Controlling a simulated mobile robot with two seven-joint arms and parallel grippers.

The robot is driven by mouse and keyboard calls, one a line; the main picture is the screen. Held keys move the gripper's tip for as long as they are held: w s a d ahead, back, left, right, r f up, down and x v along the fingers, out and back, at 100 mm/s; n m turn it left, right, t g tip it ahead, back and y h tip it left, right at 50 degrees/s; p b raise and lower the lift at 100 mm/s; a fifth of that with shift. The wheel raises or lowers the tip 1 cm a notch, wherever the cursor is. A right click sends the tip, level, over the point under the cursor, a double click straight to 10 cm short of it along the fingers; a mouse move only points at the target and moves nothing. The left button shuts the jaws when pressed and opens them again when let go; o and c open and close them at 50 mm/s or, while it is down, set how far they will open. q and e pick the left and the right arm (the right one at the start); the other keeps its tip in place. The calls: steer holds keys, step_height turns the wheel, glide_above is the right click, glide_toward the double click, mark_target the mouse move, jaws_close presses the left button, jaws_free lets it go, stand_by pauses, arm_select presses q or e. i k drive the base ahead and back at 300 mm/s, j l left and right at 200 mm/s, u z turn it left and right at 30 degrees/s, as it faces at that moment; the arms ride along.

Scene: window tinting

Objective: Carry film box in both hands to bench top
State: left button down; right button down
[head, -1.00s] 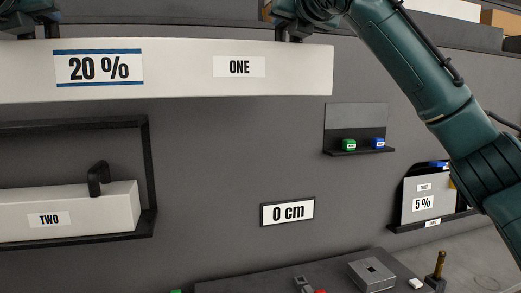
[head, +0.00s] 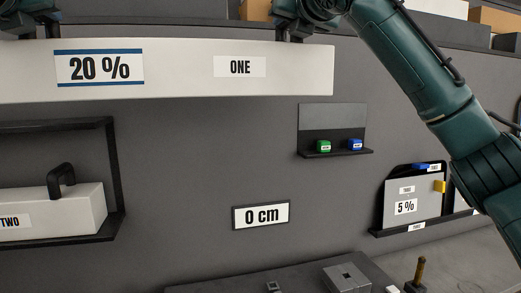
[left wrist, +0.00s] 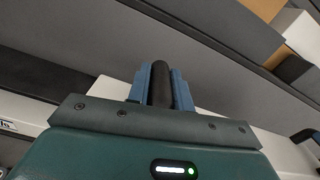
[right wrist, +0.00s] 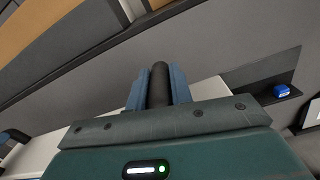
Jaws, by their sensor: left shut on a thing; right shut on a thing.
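The film box (head: 190,72) is a long white box labelled "20 %" and "ONE". It hangs level across the top of the head view, in front of the grey wall. My left gripper (head: 40,30) is at its top left and my right gripper (head: 290,34) is at its top right. In the left wrist view the blue fingers (left wrist: 160,85) are shut on a dark handle. In the right wrist view the fingers (right wrist: 158,88) are shut on a second dark handle. The bench top (head: 215,285) shows dark grey at the bottom of the head view.
A metal block (head: 346,277) and a wooden-handled tool (head: 419,270) stand at the bench's right. A second white box "TWO" (head: 75,208) sits in a black frame at left. A small shelf (head: 335,153) holds green and blue blocks.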

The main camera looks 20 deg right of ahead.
mark_target(484, 263)
steer(key=l, duration=1.75)
steer(key=k+l, duration=0.15)
steer(key=l, duration=1.65)
